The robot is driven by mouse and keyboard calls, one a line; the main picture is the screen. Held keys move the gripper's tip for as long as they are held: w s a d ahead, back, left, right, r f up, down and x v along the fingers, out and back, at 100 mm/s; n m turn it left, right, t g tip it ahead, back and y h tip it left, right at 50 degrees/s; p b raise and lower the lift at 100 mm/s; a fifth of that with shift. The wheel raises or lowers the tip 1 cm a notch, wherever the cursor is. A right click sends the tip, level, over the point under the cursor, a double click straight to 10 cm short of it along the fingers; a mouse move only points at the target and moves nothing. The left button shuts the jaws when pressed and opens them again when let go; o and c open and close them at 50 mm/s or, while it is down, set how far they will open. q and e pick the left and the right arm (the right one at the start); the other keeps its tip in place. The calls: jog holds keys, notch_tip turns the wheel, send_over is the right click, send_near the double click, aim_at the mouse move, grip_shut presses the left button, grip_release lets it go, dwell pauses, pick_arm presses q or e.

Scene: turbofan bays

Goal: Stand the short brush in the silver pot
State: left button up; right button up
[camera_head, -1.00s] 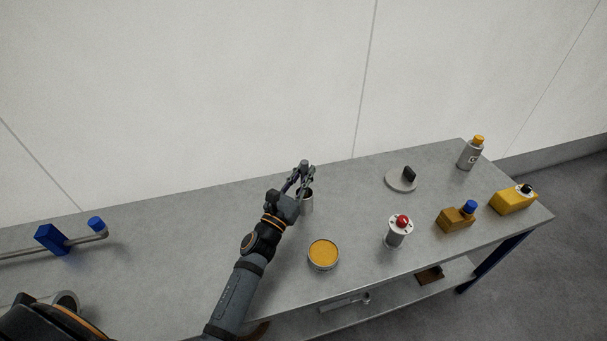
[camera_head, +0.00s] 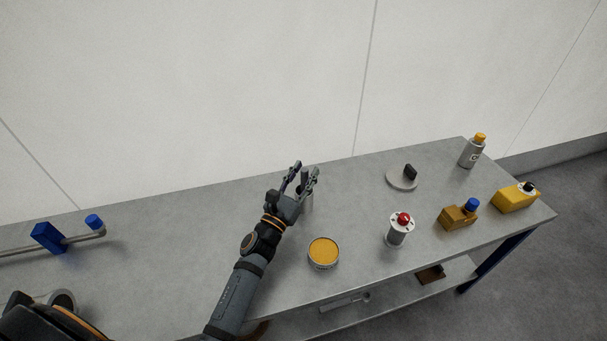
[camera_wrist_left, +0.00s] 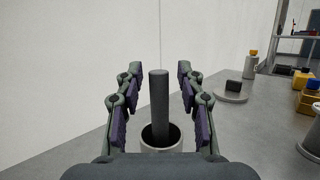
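The short brush shows as a dark grey upright handle (camera_wrist_left: 159,95) in the left wrist view. Its lower end is inside the silver pot (camera_wrist_left: 147,151), whose dark opening shows around it. In the head view the pot (camera_head: 308,204) stands on the bench, partly hidden by my left gripper (camera_head: 306,170). The handle is between my left gripper's fingers (camera_wrist_left: 158,92), with a clear gap on both sides, so the gripper is open and not touching it. The brush's lower end is hidden in the pot. My right gripper is not in view.
A blue clamp (camera_head: 48,238) lies left.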

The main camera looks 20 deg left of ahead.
pick_arm(q)
jog(key=v, duration=1.2)
jog(key=shift+r, duration=0.1)
dwell(0.8)
